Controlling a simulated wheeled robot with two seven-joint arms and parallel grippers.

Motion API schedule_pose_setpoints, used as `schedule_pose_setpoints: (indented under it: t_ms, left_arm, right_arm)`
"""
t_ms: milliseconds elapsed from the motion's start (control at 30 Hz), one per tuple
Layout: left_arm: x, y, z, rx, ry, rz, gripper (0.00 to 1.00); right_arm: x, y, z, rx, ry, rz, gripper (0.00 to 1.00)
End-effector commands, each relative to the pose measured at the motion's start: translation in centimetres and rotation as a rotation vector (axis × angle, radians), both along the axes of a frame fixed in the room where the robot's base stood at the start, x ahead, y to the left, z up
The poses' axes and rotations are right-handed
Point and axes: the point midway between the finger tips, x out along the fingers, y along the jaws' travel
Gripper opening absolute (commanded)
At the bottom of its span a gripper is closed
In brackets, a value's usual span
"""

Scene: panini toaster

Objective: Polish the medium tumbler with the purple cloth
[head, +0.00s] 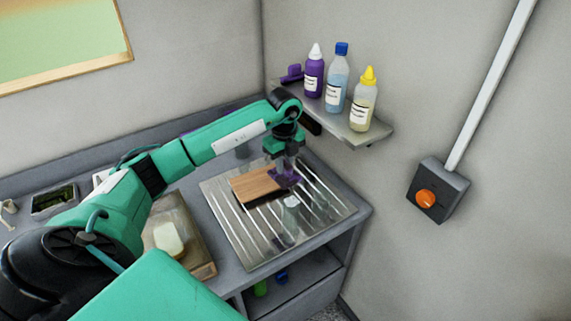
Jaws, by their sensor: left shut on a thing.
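My left gripper (283,163) is shut on a purple cloth (284,178). It holds the cloth over the ribbed metal drainer (224,208), at the edge of a wooden board. A clear glass (291,202) shows just below the cloth, and another faint clear shape (281,237) stands nearer the front of the drainer. I cannot tell which of these is the medium tumbler, nor whether the cloth touches any glass. My right gripper is not in view.
A wooden board (256,185) with a dark front edge lies on the drainer. A wall shelf (350,134) with purple, blue-capped and yellow-capped bottles is close behind my left wrist. A tray (203,270) with a pale block (168,239) is left of the drainer.

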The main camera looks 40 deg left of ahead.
Motion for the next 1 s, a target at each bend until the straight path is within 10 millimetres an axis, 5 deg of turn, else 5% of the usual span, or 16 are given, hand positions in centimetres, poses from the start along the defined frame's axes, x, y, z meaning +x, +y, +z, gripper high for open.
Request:
schedule_pose_setpoints:
  t_ms: [267, 800, 1000]
  left_arm:
    - [0.0, 0.0, -0.5, -0.001, 0.000, -0.001, 0.00]
    - [0.0, 0.0, -7.7, 0.000, 0.001, -0.002, 0.00]
    - [-1.0, -3.0, -6.8, -0.002, 0.001, -0.006, 0.00]
  right_arm:
    - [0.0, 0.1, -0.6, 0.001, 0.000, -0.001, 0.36]
    - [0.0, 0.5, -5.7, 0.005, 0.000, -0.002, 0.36]
    - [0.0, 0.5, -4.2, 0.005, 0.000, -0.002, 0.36]
